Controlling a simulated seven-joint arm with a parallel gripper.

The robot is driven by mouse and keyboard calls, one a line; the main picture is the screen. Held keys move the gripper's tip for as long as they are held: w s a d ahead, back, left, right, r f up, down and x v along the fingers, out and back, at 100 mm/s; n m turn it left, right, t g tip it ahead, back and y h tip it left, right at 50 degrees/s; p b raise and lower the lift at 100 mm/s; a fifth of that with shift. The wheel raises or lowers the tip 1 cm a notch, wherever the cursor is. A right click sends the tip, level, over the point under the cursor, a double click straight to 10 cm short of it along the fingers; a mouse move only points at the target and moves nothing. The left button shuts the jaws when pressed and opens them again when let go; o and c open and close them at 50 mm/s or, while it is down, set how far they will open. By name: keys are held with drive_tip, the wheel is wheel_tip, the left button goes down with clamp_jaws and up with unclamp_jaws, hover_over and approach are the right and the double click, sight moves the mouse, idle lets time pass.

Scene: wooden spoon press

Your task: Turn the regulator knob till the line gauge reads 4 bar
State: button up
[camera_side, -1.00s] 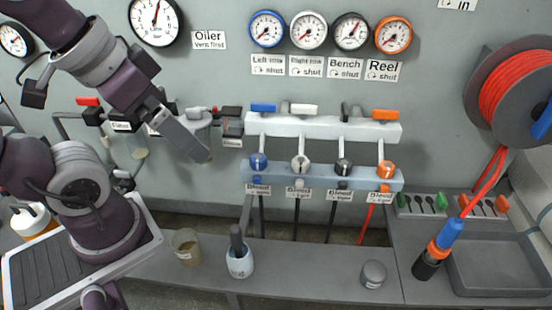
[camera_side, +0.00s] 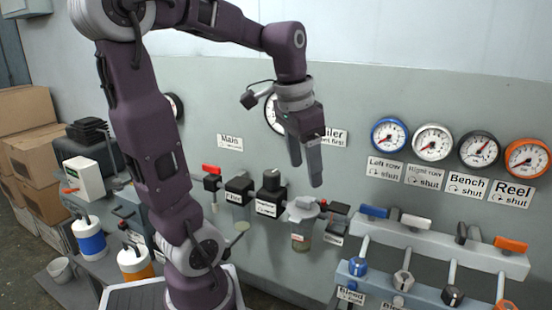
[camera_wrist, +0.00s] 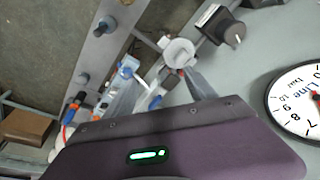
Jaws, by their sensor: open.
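The regulator (camera_side: 270,185) is a black block with a dark knob on top, on the wall's air line, right of the filter (camera_side: 239,187). In the wrist view a black knob with a white mark (camera_wrist: 228,28) shows at the top. The line gauge (camera_side: 269,115) is a white dial partly hidden behind my gripper. In the wrist view the line gauge (camera_wrist: 292,103) is cropped at the right edge, so I cannot read its value. My gripper (camera_side: 305,173) is open and empty, pointing down above and right of the regulator, apart from it.
The oiler (camera_side: 301,213) with a clear bowl hangs just below my fingers. A red-handled valve (camera_side: 211,170) is to the left. A manifold (camera_side: 430,245) with coloured handles and several gauges is to the right. Bottles (camera_side: 90,238) stand at the lower left.

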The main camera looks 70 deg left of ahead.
drive_tip(key=g, duration=0.2)
hover_over(271, 173)
drive_tip(key=f, duration=0.3)
drive_tip(key=shift+w+d+f+n+h, duration=0.2)
drive_tip(key=shift+d+n+h, duration=0.1)
drive_tip(key=shift+n+h, duration=0.1)
drive_tip(key=f, duration=0.7)
drive_tip(key=shift+s+a+f, duration=0.15)
drive_tip(key=shift+a, duration=0.2)
drive_tip(key=shift+c, duration=0.3)
drive_tip(key=c, duration=1.3)
